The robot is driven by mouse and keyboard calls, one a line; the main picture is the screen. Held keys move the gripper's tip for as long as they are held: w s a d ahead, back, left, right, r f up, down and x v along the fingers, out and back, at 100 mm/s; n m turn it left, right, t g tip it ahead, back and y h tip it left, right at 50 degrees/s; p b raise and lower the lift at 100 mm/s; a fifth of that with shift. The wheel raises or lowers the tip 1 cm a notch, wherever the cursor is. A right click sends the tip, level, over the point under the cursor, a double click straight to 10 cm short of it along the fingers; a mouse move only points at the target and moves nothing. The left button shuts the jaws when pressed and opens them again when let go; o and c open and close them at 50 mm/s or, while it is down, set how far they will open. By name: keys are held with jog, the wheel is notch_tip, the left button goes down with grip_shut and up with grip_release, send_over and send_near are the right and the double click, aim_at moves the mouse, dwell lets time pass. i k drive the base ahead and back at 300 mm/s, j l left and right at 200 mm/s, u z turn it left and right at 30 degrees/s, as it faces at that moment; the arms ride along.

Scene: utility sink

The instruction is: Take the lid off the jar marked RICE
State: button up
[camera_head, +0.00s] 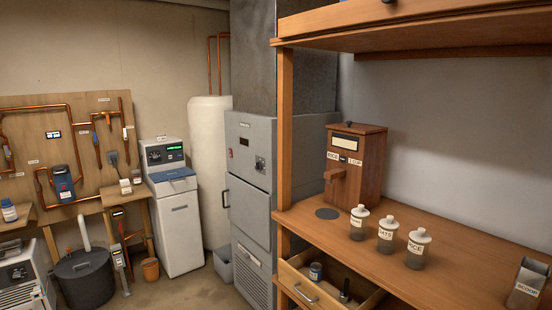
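The jar marked RICE (416,253) stands upright on the wooden counter, the rightmost and nearest of three small jars in a row. Its pale lid (420,235) with a small knob sits on top. The jar's lower part looks dark grey. The jar marked OATS (387,236) stands just left of it, and a third jar (358,224) with a label too small to read stands further left. Both have similar pale lids on. My gripper is not in view.
A wooden box with a side spout (357,160) stands behind the jars. A grey holder marked SCOOP (527,283) is at the right edge. An open drawer (312,291) juts out below the counter. A shelf (420,32) overhangs it.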

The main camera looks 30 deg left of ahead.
aim_at(420, 236)
jog(key=u, duration=0.95)
jog(key=i+j+z, duration=0.1)
jog(key=j+z, duration=0.25)
jog(key=j, duration=0.25)
jog(key=j+z, duration=0.35)
jog(key=j, duration=0.3)
jog(key=j+z, duration=0.35)
jog(key=j, duration=0.3)
